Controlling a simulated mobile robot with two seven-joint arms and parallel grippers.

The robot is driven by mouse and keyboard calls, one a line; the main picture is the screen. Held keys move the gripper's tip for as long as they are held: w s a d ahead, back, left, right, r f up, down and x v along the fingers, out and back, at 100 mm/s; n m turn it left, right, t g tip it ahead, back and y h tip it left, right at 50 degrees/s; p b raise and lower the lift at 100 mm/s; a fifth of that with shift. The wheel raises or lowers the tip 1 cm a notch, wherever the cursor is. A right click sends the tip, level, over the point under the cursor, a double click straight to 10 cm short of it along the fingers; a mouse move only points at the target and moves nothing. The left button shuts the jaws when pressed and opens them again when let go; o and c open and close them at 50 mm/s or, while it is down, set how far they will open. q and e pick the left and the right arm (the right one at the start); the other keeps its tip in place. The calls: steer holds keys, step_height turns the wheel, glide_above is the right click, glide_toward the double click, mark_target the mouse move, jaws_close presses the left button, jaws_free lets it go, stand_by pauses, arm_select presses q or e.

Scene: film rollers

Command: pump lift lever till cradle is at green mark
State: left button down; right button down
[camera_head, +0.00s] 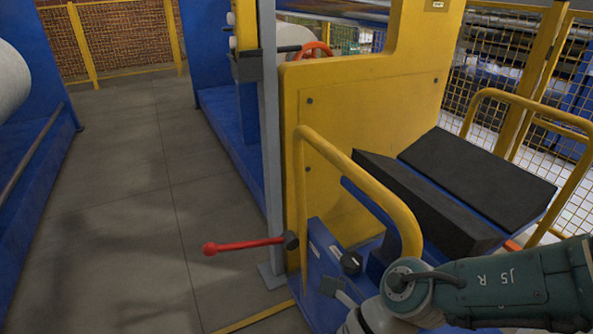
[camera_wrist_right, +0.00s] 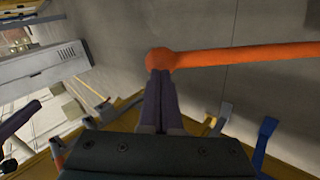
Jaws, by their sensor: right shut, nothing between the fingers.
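The lift lever (camera_head: 248,245) is a red bar that sticks out nearly level to the left from a dark pivot on the blue cart, with a red ball knob (camera_head: 210,249) at its end. In the right wrist view the lever (camera_wrist_right: 250,55) runs right from its knob (camera_wrist_right: 162,58). My right gripper (camera_wrist_right: 158,76) is shut and empty, its fingertips overlapping the knob's lower edge in that view; I cannot tell if they touch. The cradle (camera_head: 477,182) is a pair of black sloped pads, at the right. No green mark can be made out. My left gripper is out of view.
A yellow tube handle (camera_head: 358,185) arches over the cart beside my right arm. A yellow machine panel (camera_head: 365,130) and a grey post (camera_head: 270,150) stand behind the lever. Grey floor (camera_head: 130,220) lies open to the left.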

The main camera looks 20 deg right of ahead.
steer(key=p+v, duration=0.3)
steer(key=v, duration=0.2)
steer(key=shift+d+r, duration=0.25)
steer(key=shift+d, duration=0.05)
